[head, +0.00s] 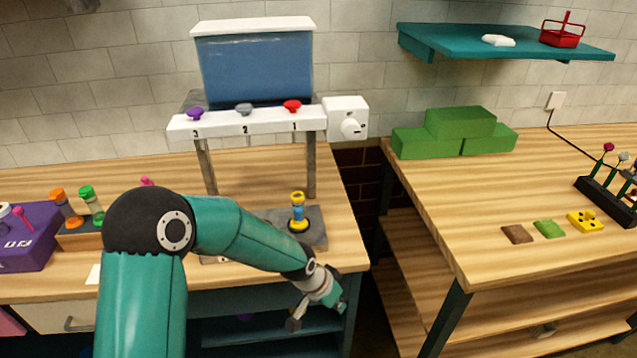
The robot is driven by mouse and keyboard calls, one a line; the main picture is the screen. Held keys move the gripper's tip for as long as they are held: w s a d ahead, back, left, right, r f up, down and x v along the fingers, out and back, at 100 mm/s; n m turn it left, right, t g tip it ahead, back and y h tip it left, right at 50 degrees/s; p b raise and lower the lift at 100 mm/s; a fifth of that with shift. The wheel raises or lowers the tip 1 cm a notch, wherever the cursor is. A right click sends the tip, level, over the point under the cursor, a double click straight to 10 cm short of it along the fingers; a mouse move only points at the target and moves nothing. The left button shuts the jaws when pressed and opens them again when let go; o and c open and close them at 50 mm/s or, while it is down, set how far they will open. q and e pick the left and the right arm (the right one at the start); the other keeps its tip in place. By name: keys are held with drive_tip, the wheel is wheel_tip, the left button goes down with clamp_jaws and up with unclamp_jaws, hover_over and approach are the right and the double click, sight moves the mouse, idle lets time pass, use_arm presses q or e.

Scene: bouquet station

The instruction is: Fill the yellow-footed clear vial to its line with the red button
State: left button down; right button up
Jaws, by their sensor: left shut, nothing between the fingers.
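A small vial (298,212) with a yellow top, a blue middle and a yellow-and-dark foot stands upright on a grey pad (318,232). It is below the red end of the dispenser; its fill line is too small to make out. The red button (292,105) is above label 1 on the white dispenser bar (260,127). A tank (256,68) of blue liquid sits above the bar. My left gripper (318,302) is shut and empty, low in front of the bench edge, apart from vial and button. My right gripper is not in view.
A grey button (245,109) and a purple button (195,113) share the bar. A white box with a knob (346,118) adjoins it. Stoppered vials (88,200) stand at left. Green blocks (455,132) and a flower rack (606,200) are on the right table, beyond a gap.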

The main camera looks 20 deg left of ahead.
use_arm(q)
drive_tip(key=s+d+f+n+g, duration=0.1)
drive_tip(key=s+f+n, duration=0.2)
drive_tip(key=s+f, duration=0.4)
drive_tip(key=s+d+f+n+g, duration=0.1)
drive_tip(key=s+f+n+g, duration=0.1)
drive_tip(key=s+f, duration=0.6)
drive_tip(key=s+n, duration=0.1)
drive_tip(key=s, duration=0.5)
drive_tip(key=shift+s+d+f+h, duration=0.25)
drive_tip(key=shift+d+h, duration=0.1)
drive_tip(key=shift+h, duration=0.05)
